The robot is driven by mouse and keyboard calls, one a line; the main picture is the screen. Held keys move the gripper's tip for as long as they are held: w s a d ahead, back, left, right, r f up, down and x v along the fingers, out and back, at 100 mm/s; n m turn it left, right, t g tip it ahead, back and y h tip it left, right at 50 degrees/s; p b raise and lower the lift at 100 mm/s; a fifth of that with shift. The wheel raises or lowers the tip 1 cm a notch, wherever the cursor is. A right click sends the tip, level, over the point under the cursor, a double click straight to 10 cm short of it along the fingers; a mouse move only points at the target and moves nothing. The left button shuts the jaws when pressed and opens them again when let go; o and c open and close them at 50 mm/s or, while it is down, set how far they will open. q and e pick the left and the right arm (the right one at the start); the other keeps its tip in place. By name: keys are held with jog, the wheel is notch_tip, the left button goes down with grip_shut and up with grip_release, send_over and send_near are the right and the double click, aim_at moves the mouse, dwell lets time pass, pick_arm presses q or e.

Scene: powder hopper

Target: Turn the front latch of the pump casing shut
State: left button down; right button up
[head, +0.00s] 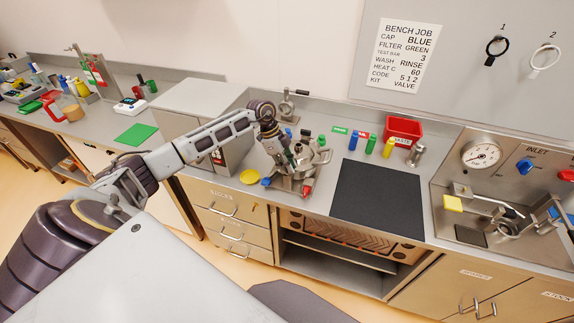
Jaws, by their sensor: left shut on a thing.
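The pump casing (290,183) is a grey metal body on the bench, left of the black mat. A blue tab (266,182) shows at its lower left and a red tab (307,190) at its front right. A green part (321,140) shows at its upper right. My left gripper (288,160) reaches down onto the casing from above and is shut on a part of it. The fingers and arm hide that part, so I cannot tell whether it is the front latch. My right gripper is not in view.
A black mat (378,195) lies to the right of the casing, with small coloured bottles (371,144) and a red bin (402,131) behind it. A yellow disc (249,177) lies to the left. A gauge panel (482,155) with valves stands far right.

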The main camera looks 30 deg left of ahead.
pick_arm(q)
jog(key=shift+w+m, duration=0.1)
jog(key=shift+m, duration=0.4)
jog(key=m+g, duration=0.2)
jog(key=m, duration=0.1)
jog(key=shift+w+m+b, duration=0.1)
jog(key=shift+m+b, duration=0.25)
jog(key=shift+m, duration=0.05)
jog(key=m+g+b, duration=0.1)
jog(key=m, duration=0.3)
jog(key=shift+w+y, duration=0.1)
jog(key=shift+y, duration=0.2)
jog(key=m+g, duration=0.1)
jog(key=m, duration=0.1)
jog(key=m+y+b, duration=0.1)
jog(key=m, duration=0.2)
jog(key=shift+d+g+b, duration=0.15)
jog(key=shift+g+b, duration=0.15)
jog(key=shift+g, duration=0.1)
jog(key=shift+w+m+g+y+b, duration=0.1)
jog(key=shift+m+g+y+b, duration=0.4)
jog(key=shift+m, duration=1.4)
jog(key=shift+y, duration=0.3)
jog(key=c, duration=1.4)
grip_release()
jog(key=shift+c, duration=0.2)
